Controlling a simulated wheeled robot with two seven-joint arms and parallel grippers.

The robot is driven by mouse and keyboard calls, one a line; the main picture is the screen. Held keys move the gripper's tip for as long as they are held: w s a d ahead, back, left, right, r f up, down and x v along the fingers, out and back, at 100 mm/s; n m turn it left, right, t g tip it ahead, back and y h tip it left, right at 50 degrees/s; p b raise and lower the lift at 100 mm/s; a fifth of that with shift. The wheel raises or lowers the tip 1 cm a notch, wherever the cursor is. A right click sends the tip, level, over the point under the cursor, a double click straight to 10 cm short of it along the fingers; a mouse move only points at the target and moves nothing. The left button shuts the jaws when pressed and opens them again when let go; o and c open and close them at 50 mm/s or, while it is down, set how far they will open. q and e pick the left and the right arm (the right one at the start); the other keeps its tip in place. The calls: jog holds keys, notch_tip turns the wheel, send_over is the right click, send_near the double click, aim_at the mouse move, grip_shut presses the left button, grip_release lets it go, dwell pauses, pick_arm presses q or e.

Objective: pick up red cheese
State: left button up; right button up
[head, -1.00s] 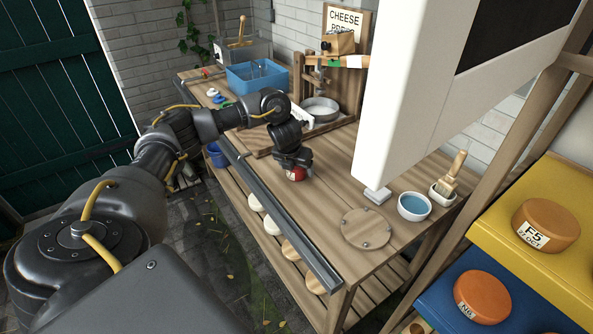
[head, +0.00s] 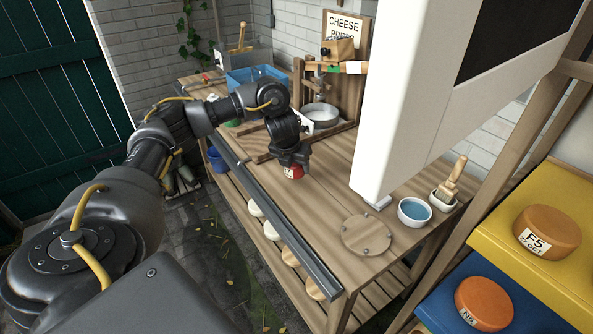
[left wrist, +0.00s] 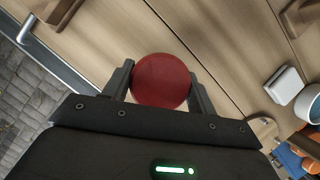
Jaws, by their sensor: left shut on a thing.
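The red cheese (left wrist: 161,80) is a round red disc between the two fingers of my left gripper (left wrist: 160,90) in the left wrist view. Both fingers touch its sides, and the gripper is shut on it. In the head view the red cheese (head: 293,172) shows just below my left gripper (head: 291,165), over the wooden workbench (head: 345,190). I cannot tell whether the cheese touches the bench top. My right gripper is not in view.
A grey rail (head: 275,215) runs along the bench's front edge. A round wooden board (head: 367,235), a bowl of blue liquid (head: 414,211) and a brush in a pot (head: 446,195) stand at right. The cheese press (head: 335,85) and blue crate (head: 258,78) stand behind. A large white panel (head: 415,95) hangs over the bench.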

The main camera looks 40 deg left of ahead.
pick_arm(q)
jog(key=s+d+r+p, duration=0.2)
jog(key=s+r+p, duration=0.2)
jog(key=s+r, duration=0.4)
jog(key=s, duration=0.4)
jog(key=shift+s+d+r, duration=0.3)
jog(key=shift+d+r, duration=0.05)
jog(key=shift+d, duration=0.05)
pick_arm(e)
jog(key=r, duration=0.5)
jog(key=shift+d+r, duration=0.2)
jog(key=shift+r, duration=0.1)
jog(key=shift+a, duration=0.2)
